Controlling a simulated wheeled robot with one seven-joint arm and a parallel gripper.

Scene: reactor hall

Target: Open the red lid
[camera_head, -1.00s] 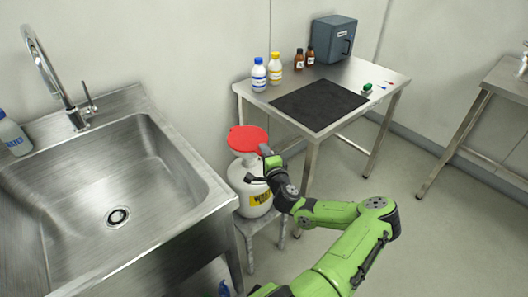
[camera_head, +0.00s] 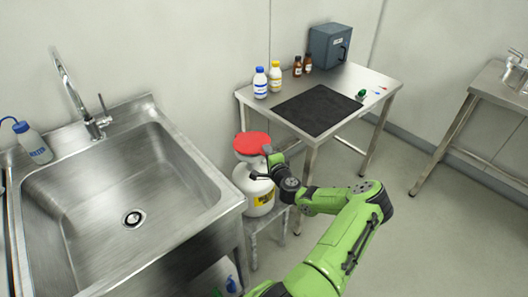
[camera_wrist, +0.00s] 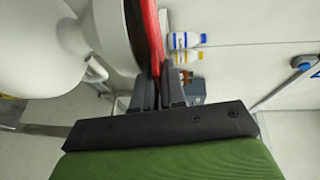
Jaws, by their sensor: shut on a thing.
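The red lid (camera_head: 251,143) sits on top of a white container (camera_head: 254,188) with a yellow label, beside the sink. In the wrist view the lid (camera_wrist: 153,35) shows as a thin red edge against the white container (camera_wrist: 60,40). My gripper (camera_wrist: 160,78) is shut on the edge of the lid. In the head view my gripper (camera_head: 268,153) is at the lid's right side, and its fingertips are hard to make out.
The container stands on a low grey stool (camera_head: 272,226). A steel sink (camera_head: 205,228) is close on the left. A steel table (camera_head: 375,88) behind holds a black mat (camera_head: 318,110), several bottles and a blue-grey box (camera_head: 328,43). Open floor lies to the right.

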